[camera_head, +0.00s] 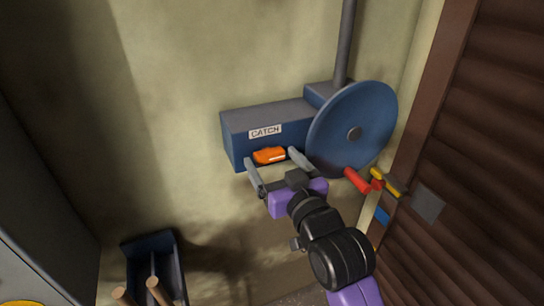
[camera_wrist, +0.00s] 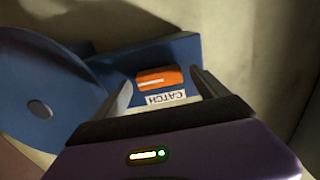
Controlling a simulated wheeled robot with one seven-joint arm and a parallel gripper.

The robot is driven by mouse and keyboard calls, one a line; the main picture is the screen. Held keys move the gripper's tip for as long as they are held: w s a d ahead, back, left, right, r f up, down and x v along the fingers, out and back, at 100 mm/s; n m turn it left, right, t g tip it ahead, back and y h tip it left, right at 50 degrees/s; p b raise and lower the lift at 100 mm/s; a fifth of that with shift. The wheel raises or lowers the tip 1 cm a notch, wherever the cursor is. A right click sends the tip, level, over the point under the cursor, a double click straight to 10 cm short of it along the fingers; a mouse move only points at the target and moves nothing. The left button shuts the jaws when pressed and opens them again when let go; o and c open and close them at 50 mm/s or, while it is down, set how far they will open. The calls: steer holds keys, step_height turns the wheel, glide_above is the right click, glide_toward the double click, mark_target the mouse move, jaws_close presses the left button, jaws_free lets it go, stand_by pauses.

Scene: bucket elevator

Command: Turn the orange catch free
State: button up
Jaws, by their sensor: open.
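The orange catch (camera_head: 270,155) is a small rounded block on the front of a blue box (camera_head: 236,140), just below a white label (camera_head: 265,131) reading CATCH. In the wrist view the catch (camera_wrist: 160,78) lies ahead between the fingers, with the label (camera_wrist: 166,98) upside down beside it. My gripper (camera_head: 272,162) is open, its two grey fingers spread left and right of the catch. I see no finger touching the catch, and its exact distance is hard to tell.
A large blue wheel (camera_head: 373,112) with a red handle (camera_head: 357,180) stands right of the box. A yellow handle (camera_head: 385,181) is beside a brown slatted door (camera_head: 490,150). A dark blue bin (camera_head: 150,243) with wooden handles (camera_head: 158,291) is low on the left. The wall left of the box is clear.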

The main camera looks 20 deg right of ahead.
steer(key=shift+w, duration=0.5)
steer(key=shift+c, duration=0.2)
steer(key=c, duration=1.3)
steer(key=shift+c, duration=0.2)
